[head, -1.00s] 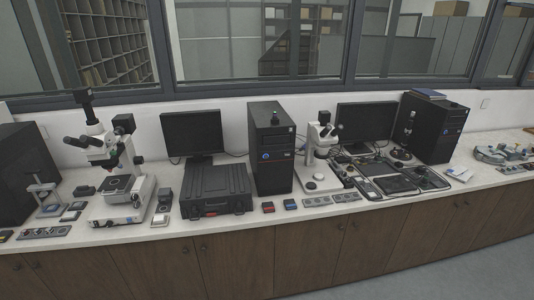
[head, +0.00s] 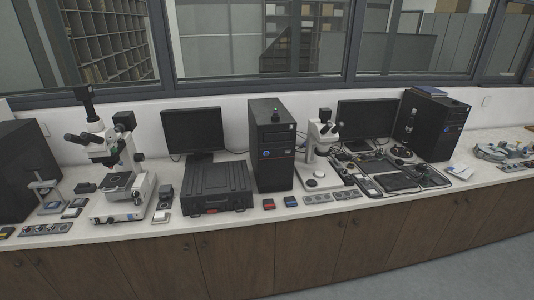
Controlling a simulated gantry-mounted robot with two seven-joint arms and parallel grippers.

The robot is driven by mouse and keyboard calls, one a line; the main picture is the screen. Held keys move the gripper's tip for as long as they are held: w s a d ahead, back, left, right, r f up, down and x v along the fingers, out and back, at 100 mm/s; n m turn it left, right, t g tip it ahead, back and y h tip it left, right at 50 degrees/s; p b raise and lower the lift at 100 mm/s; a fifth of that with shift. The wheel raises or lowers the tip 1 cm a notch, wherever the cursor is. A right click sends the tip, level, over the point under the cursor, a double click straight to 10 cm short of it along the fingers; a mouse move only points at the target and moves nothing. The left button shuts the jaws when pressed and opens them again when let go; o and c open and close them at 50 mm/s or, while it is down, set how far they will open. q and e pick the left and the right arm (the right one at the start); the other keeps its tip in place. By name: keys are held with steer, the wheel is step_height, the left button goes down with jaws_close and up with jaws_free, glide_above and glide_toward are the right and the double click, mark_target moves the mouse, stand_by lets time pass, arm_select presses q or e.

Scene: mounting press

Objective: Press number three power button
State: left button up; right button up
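I cannot make out any number three or a power button labelled with it; markings are too small to read. A black computer tower (head: 272,170) with a blue round mark on its front stands at the middle of the counter. Another black tower (head: 437,130) stands farther right with a flat item on top. A black case-like unit (head: 216,186) with an orange-red mark at its front lies left of the middle tower. Neither of my grippers is in view.
A long pale counter (head: 375,203) over brown cabinets carries a large microscope (head: 117,180), a smaller microscope (head: 322,152), two monitors (head: 193,131) (head: 367,123), and small red (head: 268,204) and blue (head: 290,201) boxes. A dark box (head: 22,172) stands at the far left.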

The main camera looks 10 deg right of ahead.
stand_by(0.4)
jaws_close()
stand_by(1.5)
